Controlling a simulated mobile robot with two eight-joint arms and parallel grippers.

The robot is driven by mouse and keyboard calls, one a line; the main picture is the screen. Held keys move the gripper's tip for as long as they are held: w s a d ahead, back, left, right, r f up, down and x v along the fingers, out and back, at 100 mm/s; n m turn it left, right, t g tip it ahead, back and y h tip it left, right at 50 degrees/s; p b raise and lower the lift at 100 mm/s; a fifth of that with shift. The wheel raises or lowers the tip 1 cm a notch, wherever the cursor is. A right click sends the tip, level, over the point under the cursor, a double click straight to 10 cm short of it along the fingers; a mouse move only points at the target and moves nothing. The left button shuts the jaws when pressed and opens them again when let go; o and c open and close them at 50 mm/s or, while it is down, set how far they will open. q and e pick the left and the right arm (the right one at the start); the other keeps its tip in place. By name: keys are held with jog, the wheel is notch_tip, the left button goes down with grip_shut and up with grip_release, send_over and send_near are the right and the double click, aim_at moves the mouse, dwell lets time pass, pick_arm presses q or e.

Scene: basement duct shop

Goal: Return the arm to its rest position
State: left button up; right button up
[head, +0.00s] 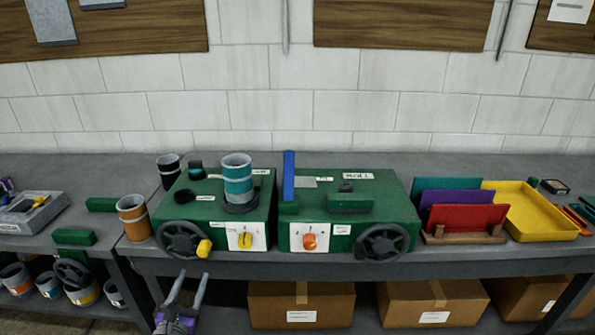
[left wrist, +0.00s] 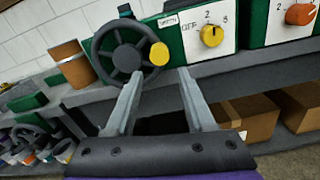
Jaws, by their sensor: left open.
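My left gripper (head: 188,288) is low in the head view, in front of the bench's front edge and below the left green machine (head: 262,213). Its two grey fingers are apart with nothing between them. In the left wrist view the open fingers (left wrist: 160,95) point toward the machine's black handwheel (left wrist: 126,57), which has a yellow knob. I cannot tell from these frames whether the fingertips touch anything. My right gripper is in neither view.
A second green machine (head: 340,238) stands to the right on the grey bench (head: 460,250). An orange-brown can (head: 135,220) stands left of the machines. A yellow tray (head: 545,225) lies at the right. Cardboard boxes (head: 300,304) sit on the lower shelf.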

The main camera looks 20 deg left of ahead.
pick_arm(q)
jog(key=s+d+f+n+g+h+p, duration=0.1)
jog(key=s+d+n+g, duration=0.5)
jog(key=n, duration=1.1)
jog(key=s+d+f+n+g+h+p, duration=0.2)
jog(key=s+d+n+g, duration=0.4)
jog(key=s+d+n, duration=0.4)
jog(key=d+n+h+p, duration=0.1)
jog(key=d+n, duration=0.3)
jog(key=n, duration=0.4)
jog(key=shift+s+d+p, duration=0.2)
jog(key=shift+s+p, duration=0.15)
jog(key=shift+p, duration=0.2)
